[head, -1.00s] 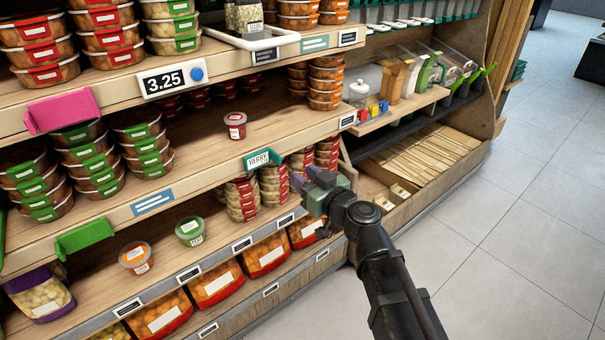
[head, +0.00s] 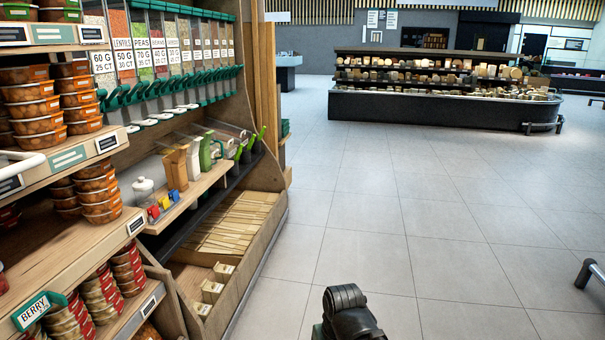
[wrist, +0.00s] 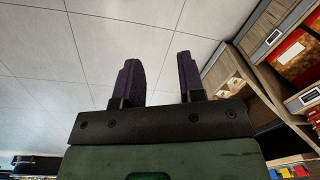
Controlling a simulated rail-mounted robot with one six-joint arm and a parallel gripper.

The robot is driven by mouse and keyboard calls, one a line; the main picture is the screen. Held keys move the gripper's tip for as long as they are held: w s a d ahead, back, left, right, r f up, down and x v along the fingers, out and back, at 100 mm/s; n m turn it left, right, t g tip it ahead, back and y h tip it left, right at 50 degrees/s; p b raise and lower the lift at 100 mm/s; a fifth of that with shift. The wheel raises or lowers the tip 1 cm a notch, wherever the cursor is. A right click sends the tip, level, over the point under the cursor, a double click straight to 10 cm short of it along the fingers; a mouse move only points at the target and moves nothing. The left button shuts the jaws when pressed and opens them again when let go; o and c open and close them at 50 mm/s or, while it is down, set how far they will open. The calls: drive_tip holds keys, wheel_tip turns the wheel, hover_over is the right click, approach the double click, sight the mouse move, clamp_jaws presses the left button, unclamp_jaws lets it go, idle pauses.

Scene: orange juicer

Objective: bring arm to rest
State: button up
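My gripper (wrist: 158,82) shows in the wrist view with its two dark purple fingers apart and nothing between them. Floor tiles lie behind the fingers. In the head view only a dark joint of my arm shows at the bottom middle, over the floor beside the shelf; the gripper itself is out of that view.
Wooden shelves (head: 85,235) with stacked tubs (head: 38,112) stand at the left in the head view. Bulk dispensers (head: 170,55) and a low bin of packets (head: 230,225) are beyond. Tiled floor (head: 400,220) is open at the right. A refrigerated display counter (head: 440,105) stands far back.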

drive_tip(key=d+m, duration=0.2)
drive_tip(key=d, duration=0.8)
wheel_tip(320, 180, up, 28)
drive_tip(key=p, duration=2.8)
drive_tip(key=shift+d+m+h, duration=0.3)
drive_tip(key=shift+d, duration=0.15)
drive_tip(key=shift+r, duration=0.1)
